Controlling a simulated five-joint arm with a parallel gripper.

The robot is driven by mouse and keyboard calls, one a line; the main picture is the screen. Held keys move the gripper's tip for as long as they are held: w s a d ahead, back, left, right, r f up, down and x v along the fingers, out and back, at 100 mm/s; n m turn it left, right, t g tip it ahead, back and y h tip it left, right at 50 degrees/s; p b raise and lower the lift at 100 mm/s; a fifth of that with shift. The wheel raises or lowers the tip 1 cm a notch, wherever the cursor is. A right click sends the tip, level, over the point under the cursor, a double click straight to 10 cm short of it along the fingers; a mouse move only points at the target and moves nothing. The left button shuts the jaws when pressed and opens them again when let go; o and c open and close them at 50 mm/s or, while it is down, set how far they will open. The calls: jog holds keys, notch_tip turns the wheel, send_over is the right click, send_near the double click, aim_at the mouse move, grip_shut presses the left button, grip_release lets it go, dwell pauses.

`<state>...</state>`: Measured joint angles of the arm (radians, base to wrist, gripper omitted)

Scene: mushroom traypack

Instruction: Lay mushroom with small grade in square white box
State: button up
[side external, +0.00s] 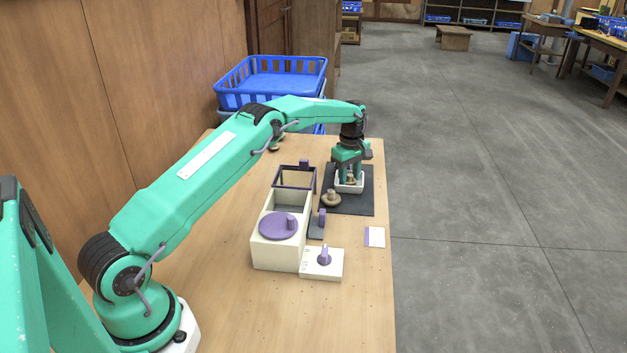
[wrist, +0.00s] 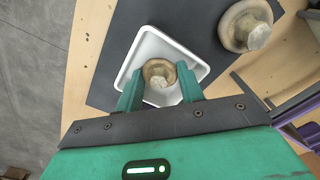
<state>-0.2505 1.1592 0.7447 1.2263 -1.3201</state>
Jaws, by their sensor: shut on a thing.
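My gripper (side external: 350,178) is low over the square white box (side external: 340,188), which lies on a dark mat. In the wrist view my gripper (wrist: 160,82) is shut on a small brown mushroom (wrist: 159,71). The mushroom's pale stem end faces the camera, and it sits within the outline of the white box (wrist: 145,45). I cannot tell whether it touches the box floor. A larger brown mushroom (side external: 331,198) lies on the mat, outside the box. It also shows at the upper right of the wrist view (wrist: 232,20).
The dark mat (side external: 350,207) has bare room in front of the white box. Nearer stand a cream bin with a purple round lid (side external: 278,226), a purple frame (side external: 296,170), a small white block with a purple knob (side external: 322,264) and a card (side external: 375,237). Blue crates (side external: 270,82) stand behind.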

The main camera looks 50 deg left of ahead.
aim_at(349, 175)
jog(key=shift+f, duration=0.1)
jog(key=o, duration=0.4)
jog(key=shift+o, duration=0.2)
notch_tip(349, 175, up, 12)
dwell(0.9)
jog(key=shift+s+r, duration=0.1)
jog(key=shift+r, duration=0.1)
